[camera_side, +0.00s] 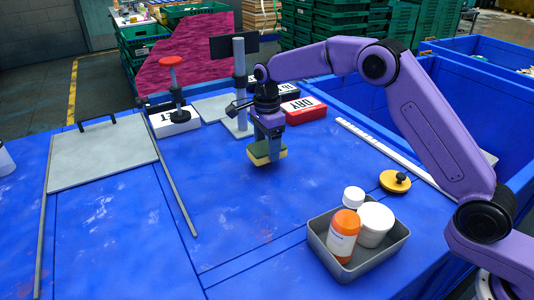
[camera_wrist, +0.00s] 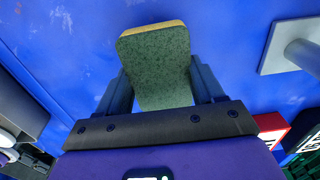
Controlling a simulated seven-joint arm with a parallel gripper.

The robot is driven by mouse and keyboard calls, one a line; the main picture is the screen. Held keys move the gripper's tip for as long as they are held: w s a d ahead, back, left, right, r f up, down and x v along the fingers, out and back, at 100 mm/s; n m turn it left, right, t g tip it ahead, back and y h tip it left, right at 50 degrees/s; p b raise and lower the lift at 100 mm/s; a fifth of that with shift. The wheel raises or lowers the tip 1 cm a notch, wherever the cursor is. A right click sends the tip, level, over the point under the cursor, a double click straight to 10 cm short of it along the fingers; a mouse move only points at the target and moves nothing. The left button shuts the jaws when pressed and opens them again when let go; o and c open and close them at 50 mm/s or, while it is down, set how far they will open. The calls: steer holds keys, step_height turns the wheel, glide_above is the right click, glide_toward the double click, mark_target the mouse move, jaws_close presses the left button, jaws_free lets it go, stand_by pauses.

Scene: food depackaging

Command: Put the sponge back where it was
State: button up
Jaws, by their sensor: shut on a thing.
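The sponge (camera_side: 259,156) is yellow with a green scouring side. I cannot tell exactly how far the sponge is above the table. No marked spot for the sponge is clearly visible.
A grey stand (camera_side: 240,90), a red block (camera_side: 304,110) and a red-knobbed stamp (camera_side: 172,90) stand behind. The table's centre front is clear.

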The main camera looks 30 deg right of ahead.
mark_target(267, 146)
steer(key=shift+f, duration=1.5)
steer(key=shift+f, duration=0.15)
steer(key=o, duration=1)
step_height(267, 146, up, 12)
steer(key=shift+r, duration=0.2)
